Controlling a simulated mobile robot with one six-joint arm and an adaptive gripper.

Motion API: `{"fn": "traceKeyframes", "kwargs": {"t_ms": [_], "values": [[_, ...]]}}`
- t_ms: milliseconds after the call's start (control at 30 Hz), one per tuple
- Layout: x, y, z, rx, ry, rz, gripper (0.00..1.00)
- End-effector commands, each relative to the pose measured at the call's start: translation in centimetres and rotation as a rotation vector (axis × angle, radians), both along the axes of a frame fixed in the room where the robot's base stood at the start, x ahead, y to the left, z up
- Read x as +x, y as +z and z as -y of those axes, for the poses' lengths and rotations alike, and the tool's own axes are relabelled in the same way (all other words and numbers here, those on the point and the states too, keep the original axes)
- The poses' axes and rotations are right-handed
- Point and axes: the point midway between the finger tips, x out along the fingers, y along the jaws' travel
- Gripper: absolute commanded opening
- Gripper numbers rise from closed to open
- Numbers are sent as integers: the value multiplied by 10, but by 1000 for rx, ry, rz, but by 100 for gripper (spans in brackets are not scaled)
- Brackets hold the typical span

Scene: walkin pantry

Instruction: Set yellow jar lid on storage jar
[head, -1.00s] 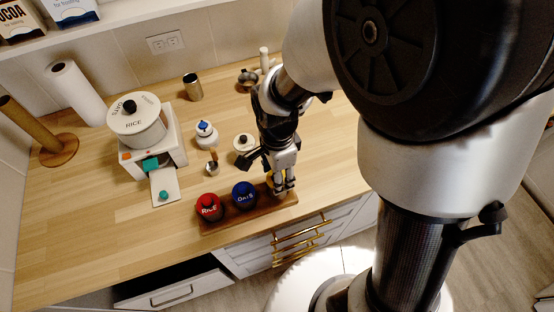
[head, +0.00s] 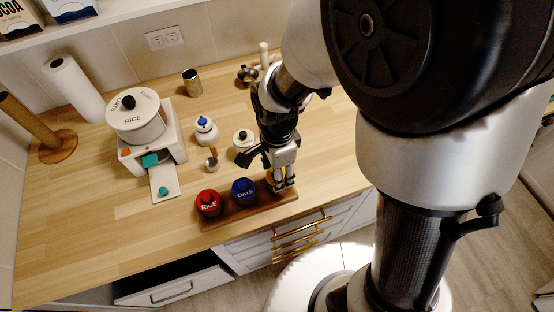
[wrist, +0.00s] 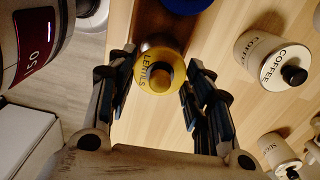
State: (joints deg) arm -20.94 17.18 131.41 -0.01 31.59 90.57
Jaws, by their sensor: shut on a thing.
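In the head view my gripper (head: 283,185) is low over the right end of the brown wooden tray (head: 232,222), and the lid is mostly hidden behind the fingers. A red-lidded RICE jar (head: 208,204) and a blue-lidded OATS jar (head: 243,191) stand on the tray to its left. I cannot tell whether the lid touches a jar beneath it.
A COFFEE canister (wrist: 258,52) stands beside the tray; it also shows in the head view (head: 243,142). The left front counter is clear.

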Motion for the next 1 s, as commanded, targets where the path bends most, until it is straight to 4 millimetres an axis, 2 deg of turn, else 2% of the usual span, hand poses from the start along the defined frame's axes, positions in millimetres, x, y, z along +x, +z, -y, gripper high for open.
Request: {"fn": "traceKeyframes", "kwargs": {"t_ms": [233,267,500,600,833,1000], "values": [[0,-4,0,0,0,0,33],[0,-4,0,0,0,0,48],[0,-4,0,0,0,0,64],[0,-4,0,0,0,0,70],[0,-4,0,0,0,0,70],[0,-4,0,0,0,0,82]]}}
